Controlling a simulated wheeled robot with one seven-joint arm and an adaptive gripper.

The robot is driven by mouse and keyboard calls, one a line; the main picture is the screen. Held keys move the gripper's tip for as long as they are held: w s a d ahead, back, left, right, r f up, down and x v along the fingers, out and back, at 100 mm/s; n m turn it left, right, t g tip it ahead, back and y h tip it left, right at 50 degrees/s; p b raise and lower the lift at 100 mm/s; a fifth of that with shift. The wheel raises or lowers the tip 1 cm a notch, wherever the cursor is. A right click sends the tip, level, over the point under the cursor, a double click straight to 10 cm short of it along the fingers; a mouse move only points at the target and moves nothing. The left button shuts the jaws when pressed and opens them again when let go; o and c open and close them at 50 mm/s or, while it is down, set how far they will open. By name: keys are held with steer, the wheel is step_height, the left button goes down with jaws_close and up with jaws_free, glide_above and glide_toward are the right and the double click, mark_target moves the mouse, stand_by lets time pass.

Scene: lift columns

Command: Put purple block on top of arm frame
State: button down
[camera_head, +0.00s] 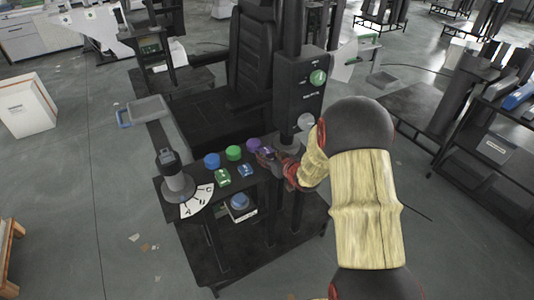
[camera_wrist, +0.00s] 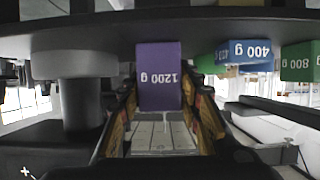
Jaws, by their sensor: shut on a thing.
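The purple block (camera_wrist: 158,80), labelled 1200 g, stands between the fingers of my gripper (camera_wrist: 160,112) in the wrist view. The fingers are shut on its two sides. The label reads upside down in that view. In the head view my gripper (camera_head: 272,158) is at the back right of a small black table, and a bit of the purple block (camera_head: 265,153) shows at its tip. I cannot tell whether the block touches the tabletop. I cannot tell for sure which part is the arm frame.
A green block (camera_head: 222,176) and a blue block (camera_head: 245,170) sit left of my gripper. A black control box (camera_head: 302,90) and a black seat (camera_head: 255,60) stand behind.

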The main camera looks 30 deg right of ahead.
steer(key=shift+w+r, duration=0.1)
steer(key=shift+r, duration=0.15)
steer(key=c, duration=1.7)
jaws_free()
steer(key=shift+f, duration=0.3)
steer(key=o, duration=0.4)
steer(key=shift+o, duration=0.2)
steer(key=shift+r, duration=0.1)
